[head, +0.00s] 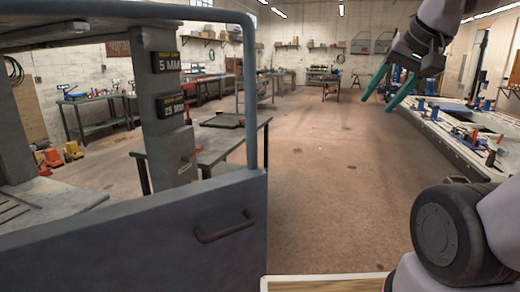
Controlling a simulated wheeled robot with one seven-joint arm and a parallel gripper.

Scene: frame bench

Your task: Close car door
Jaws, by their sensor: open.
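The car door (160,240) is a blue-grey panel with an open window frame, at the left and close in front of me. Its dark handle (225,230) is on the panel near the right edge. The door stands out from the grey car body (172,125), and a gap with the workshop behind shows through the window frame. My gripper (378,97) is at the upper right, with its two green fingers apart and empty. It is well to the right of the door and higher than the handle, touching nothing.
A frame bench (465,155) with several blue clamps stands at the right. A grey table (220,138) is behind the door. Open brown floor (330,200) lies between door and bench. Workbenches line the far walls. A wood-edged surface (325,283) shows at the bottom.

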